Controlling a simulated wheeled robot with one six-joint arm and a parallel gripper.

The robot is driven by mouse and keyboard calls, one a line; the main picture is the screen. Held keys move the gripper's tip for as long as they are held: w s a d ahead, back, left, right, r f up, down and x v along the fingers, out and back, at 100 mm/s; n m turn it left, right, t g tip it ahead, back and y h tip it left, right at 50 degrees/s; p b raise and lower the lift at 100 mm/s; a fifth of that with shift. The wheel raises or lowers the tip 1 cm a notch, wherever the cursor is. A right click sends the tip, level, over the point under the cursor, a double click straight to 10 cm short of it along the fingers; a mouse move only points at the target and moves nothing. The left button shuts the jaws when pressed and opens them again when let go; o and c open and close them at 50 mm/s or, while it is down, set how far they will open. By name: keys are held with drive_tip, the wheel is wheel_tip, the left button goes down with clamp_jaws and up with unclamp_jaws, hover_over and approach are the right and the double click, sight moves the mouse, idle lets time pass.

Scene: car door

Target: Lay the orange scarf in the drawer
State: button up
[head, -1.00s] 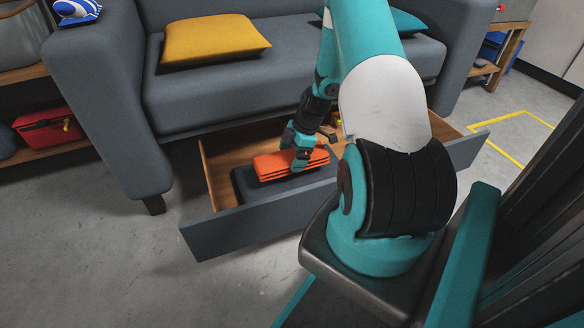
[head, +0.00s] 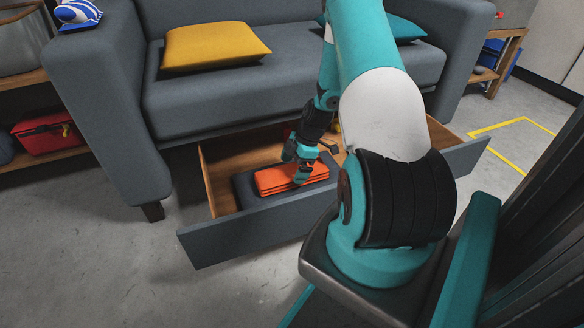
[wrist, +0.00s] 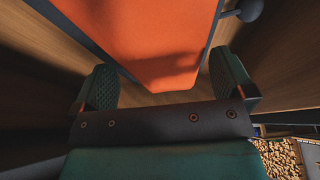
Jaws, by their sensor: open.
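The orange scarf (head: 285,180), folded into a flat stack, lies inside the open drawer (head: 222,245) under the sofa. It appears to rest on a dark grey folded item (head: 246,192). My gripper (head: 302,172) is low in the drawer at the scarf's right end. In the wrist view the open fingers stand apart on either side of the scarf's near end (wrist: 155,45), with gaps between them and the cloth. The scarf's underside is hidden.
The grey sofa (head: 290,95) stands behind the drawer, with a yellow cushion (head: 212,44) on its seat. Wooden pieces (wrist: 279,158) show at the wrist view's lower right. Bare wooden drawer floor shows left of the scarf. A red bag (head: 45,134) sits on the left shelf.

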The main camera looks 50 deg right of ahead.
drive_tip(key=p+v, duration=0.6)
drive_tip(key=v, duration=0.5)
drive_tip(key=w+a+r+m+g, duration=0.1)
drive_tip(key=w+a+r, duration=0.2)
drive_tip(key=a+r, duration=0.7)
drive_tip(key=w+a+r+m, duration=0.1)
drive_tip(key=w+a+r, duration=0.2)
drive_tip(key=a+r, duration=0.75)
drive_tip(key=s+a+r, duration=0.2)
drive_tip(key=s+a, duration=0.1)
drive_tip(key=a, duration=0.4)
drive_tip(key=s+a+r, duration=0.2)
drive_tip(key=s+a, duration=0.1)
drive_tip(key=a, duration=0.4)
drive_tip(key=s+a+r+m, duration=0.1)
drive_tip(key=s+a, duration=0.1)
drive_tip(key=s, duration=0.2)
drive_tip(key=s+a+r+g, duration=0.1)
drive_tip(key=s+a+r, duration=0.1)
drive_tip(key=s+a, duration=0.1)
drive_tip(key=s+a+r+m, duration=0.1)
drive_tip(key=s+a, duration=0.2)
drive_tip(key=s, duration=0.2)
drive_tip(key=shift+s+r+m, duration=0.3)
drive_tip(key=shift+s, duration=0.05)
